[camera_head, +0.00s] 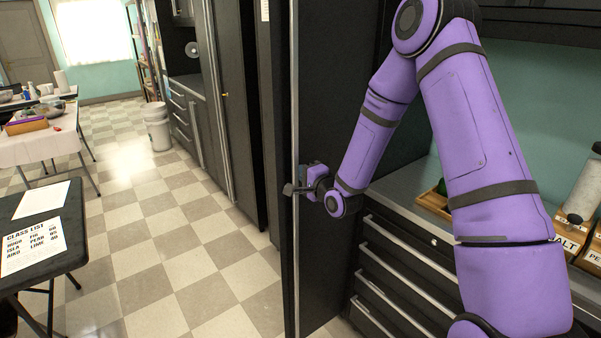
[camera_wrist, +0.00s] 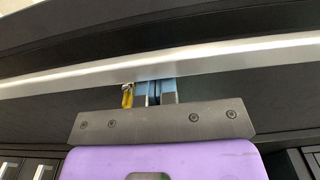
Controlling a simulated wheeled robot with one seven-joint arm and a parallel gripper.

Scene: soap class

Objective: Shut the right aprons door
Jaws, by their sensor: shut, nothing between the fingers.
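A tall dark door (camera_head: 325,90) with a pale metal strip along its edge stands swung out in the middle of the head view. No label shows on it. My gripper (camera_head: 300,188) is at that edge, about halfway down the picture, with the purple arm reaching in from the right. In the wrist view, the blue fingers of my gripper (camera_wrist: 155,92) are together and empty, close to the metal strip (camera_wrist: 200,64). I cannot tell whether they touch it. A small brass fitting (camera_wrist: 127,96) shows just left of the fingers.
More tall dark cabinets (camera_head: 230,120) line the wall behind the door. A counter with drawers (camera_head: 400,285) stands at right, with a wooden tray (camera_head: 434,203) on it. A black table (camera_head: 45,235) stands at left. The checkered floor (camera_head: 150,240) between is clear.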

